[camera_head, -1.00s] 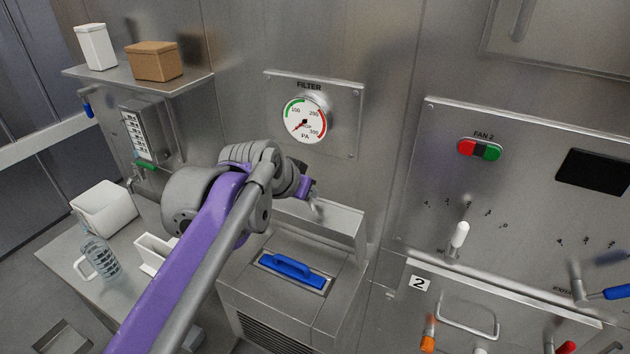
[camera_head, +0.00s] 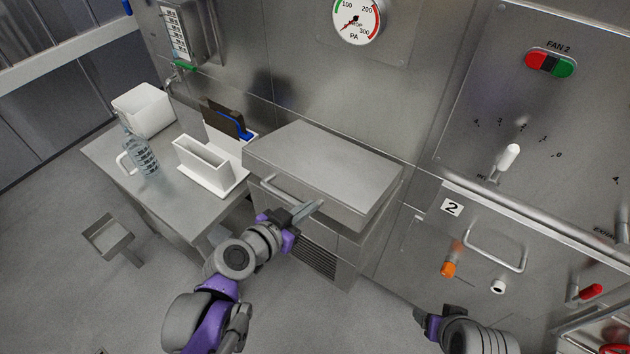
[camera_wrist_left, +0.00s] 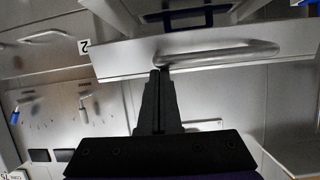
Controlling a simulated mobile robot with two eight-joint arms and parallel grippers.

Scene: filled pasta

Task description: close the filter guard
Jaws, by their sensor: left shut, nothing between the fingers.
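The filter guard (camera_head: 325,170) is a grey metal lid, swung down over the filter box (camera_head: 325,250), with a bar handle (camera_head: 280,192) along its front lip. In the left wrist view a blue handle (camera_wrist_left: 185,17) shows past the lip's edge, so the guard does not look fully flush. My left gripper (camera_head: 318,206) is shut and empty at the front lip. In the left wrist view its fingertips (camera_wrist_left: 160,72) are close to one end of the bar handle (camera_wrist_left: 220,54); contact is unclear. My right gripper (camera_head: 425,318) is low at right, its jaws unclear.
Left of the box, a table (camera_head: 185,205) holds a white rack (camera_head: 212,165) with a dark, blue-edged panel behind, a bottle (camera_head: 140,155) and a white container (camera_head: 145,110). Right is a control panel with a white lever (camera_head: 508,157) and a bar handle (camera_head: 495,250).

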